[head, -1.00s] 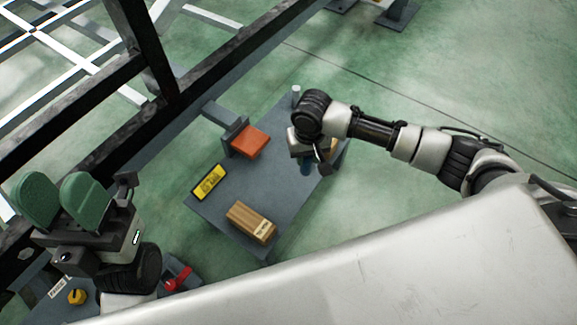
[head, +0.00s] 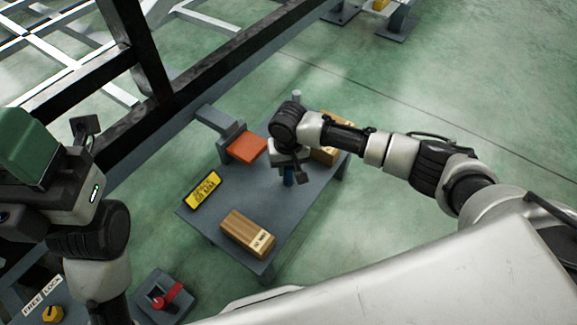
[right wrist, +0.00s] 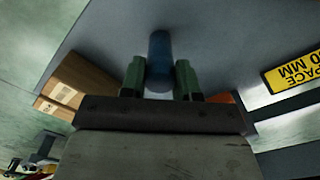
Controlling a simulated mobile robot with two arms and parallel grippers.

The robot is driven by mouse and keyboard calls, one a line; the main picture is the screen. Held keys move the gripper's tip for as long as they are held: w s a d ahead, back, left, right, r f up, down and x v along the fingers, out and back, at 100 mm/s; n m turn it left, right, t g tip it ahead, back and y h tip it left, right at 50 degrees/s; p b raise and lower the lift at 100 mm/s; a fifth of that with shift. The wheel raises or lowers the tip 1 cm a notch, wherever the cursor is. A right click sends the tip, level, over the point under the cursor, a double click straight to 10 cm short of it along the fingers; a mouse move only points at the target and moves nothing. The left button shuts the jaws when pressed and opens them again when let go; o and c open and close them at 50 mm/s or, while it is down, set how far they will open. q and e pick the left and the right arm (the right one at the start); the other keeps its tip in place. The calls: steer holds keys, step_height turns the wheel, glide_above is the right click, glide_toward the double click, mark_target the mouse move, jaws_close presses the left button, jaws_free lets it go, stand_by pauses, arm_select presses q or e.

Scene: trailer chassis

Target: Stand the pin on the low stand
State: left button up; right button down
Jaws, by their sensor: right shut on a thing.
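The pin seems to be the blue cylinder (head: 288,178) below my right gripper. In the right wrist view the blue cylinder (right wrist: 159,62) stands between the two green fingertips of my right gripper (right wrist: 159,78), which is shut on it. The pin is over the grey table; I cannot tell whether it touches the top. Two wooden blocks lie on the table, one at the front (head: 245,233) and one at the back right (head: 327,154), partly behind my arm. Their labels are unreadable, so I cannot tell which is the low stand. My left gripper (head: 30,148) is at the left edge, partly cut off.
A grey post (head: 297,97) stands at the back. A dark chassis frame (head: 140,50) runs behind. A red lever (head: 168,295) sits lower left.

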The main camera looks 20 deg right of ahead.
steer(key=c, duration=0.8)
jaws_free()
steer(key=shift+f, duration=0.1)
